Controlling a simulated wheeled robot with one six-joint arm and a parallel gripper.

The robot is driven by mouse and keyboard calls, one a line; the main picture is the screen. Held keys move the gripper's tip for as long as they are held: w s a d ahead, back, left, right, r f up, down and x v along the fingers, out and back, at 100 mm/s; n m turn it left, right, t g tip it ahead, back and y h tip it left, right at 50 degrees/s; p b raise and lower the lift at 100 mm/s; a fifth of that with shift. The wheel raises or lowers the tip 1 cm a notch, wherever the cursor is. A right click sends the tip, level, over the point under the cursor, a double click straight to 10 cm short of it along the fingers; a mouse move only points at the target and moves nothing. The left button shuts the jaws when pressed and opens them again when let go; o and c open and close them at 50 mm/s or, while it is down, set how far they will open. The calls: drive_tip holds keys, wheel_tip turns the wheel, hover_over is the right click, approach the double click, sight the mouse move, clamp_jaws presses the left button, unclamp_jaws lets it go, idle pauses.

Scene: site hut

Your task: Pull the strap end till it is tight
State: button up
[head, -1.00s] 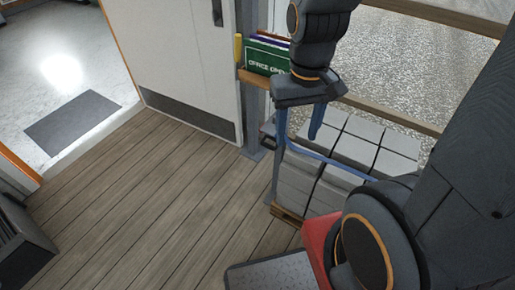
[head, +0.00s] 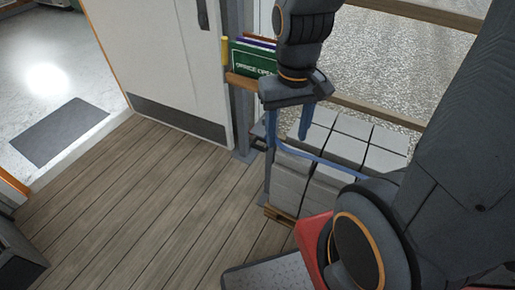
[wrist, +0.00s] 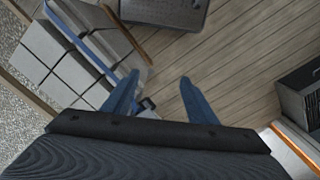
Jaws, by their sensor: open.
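A blue strap (head: 325,160) runs over the top of a stack of grey blocks (head: 345,140) and down its near side. The strap also crosses the blocks in the wrist view (wrist: 82,45). A small dark piece (wrist: 148,103), possibly the buckle or strap end, shows near the left finger in the wrist view. My gripper (head: 288,128) points down above the near left edge of the stack. It also shows in the wrist view (wrist: 160,95), with its blue fingers apart and nothing clearly between them. The left finger partly hides the strap, and I cannot tell whether they touch.
The blocks stand on a wooden pallet (head: 280,215). A rack with a green sign (head: 252,56) stands behind my gripper, beside a white door (head: 160,60). A dark mat (head: 60,132) lies beyond the doorway. The plank floor (head: 150,200) left of the stack is clear.

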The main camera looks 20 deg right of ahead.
drive_tip(key=c, duration=0.4)
drive_tip(key=shift+f+b, duration=0.4)
drive_tip(key=shift+c, duration=0.3)
drive_tip(key=w+d+f+n+g+h+b, duration=0.15)
drive_tip(key=f+h+b, duration=0.25)
drive_tip(key=f+b, duration=0.65)
drive_tip(key=w+d+f+n+g+h+b, duration=0.1)
drive_tip(key=w+f+h+b, duration=0.2)
drive_tip(key=f+b, duration=0.75)
drive_tip(key=w+a+f+n+t+h+b, duration=0.1)
drive_tip(key=w+a+f+t+h+b, duration=0.4)
drive_tip(key=w+b, duration=0.55)
drive_tip(key=w+f+n+t+h+b, duration=0.3)
drive_tip(key=w+f+b, duration=0.4)
drive_tip(key=b, duration=0.6)
drive_tip(key=w+d+m+b, duration=0.1)
drive_tip(key=w+d+b, duration=0.2)
drive_tip(key=d, duration=0.3)
drive_tip(key=shift+w+d+f, duration=0.25)
drive_tip(key=shift+w+d, duration=0.05)
drive_tip(key=shift+w, duration=0.35)
